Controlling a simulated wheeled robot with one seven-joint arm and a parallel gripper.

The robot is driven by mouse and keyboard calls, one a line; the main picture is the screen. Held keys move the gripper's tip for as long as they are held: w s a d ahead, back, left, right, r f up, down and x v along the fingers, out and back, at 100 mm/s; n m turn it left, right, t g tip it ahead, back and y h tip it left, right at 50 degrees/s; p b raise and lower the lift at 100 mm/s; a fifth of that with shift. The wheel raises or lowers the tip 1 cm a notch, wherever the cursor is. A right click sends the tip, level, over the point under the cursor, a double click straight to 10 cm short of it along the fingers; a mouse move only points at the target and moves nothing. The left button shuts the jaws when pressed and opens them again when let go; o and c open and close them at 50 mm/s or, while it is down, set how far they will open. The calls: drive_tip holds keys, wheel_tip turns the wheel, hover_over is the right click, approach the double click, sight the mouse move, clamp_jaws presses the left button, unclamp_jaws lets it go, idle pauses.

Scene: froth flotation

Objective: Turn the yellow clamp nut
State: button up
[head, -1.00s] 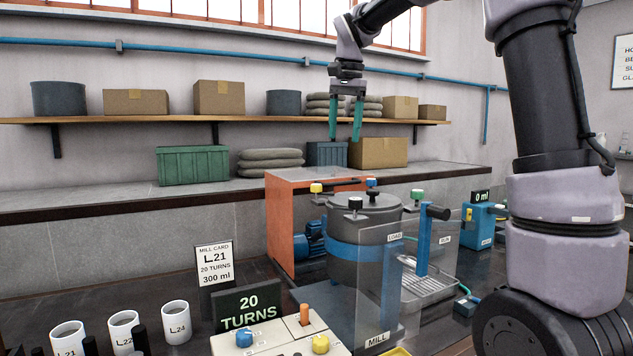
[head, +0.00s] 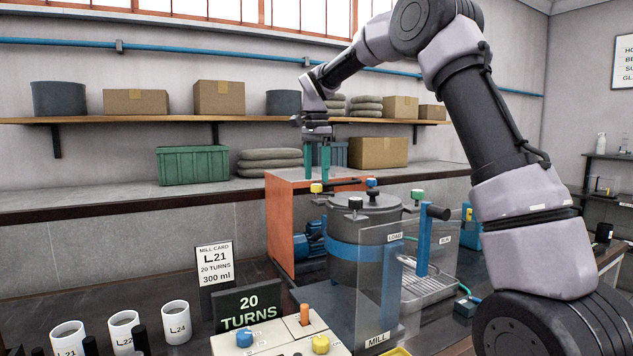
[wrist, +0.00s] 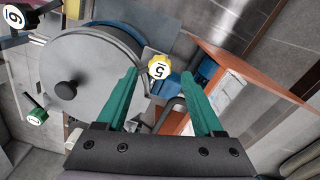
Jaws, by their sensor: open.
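The yellow clamp nut (head: 316,188) sits at the left rim of the grey mill drum (head: 356,258). In the wrist view the yellow nut (wrist: 158,67) carries the number 5 and lies between and beyond the fingertips. My gripper (head: 317,178) points down with green fingers, apart and empty, just above the nut in the head view. In the wrist view my gripper's fingers (wrist: 159,72) stand to either side of the nut; I cannot tell the exact height gap. The drum lid (wrist: 90,75) has a dark central knob.
Other clamp nuts stand round the lid: black (head: 355,203), blue (head: 371,182) and green (head: 417,194). A "20 TURNS" display (head: 248,308) stands at front left.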

drive_tip(key=shift+f, duration=1.35)
clamp_jaws()
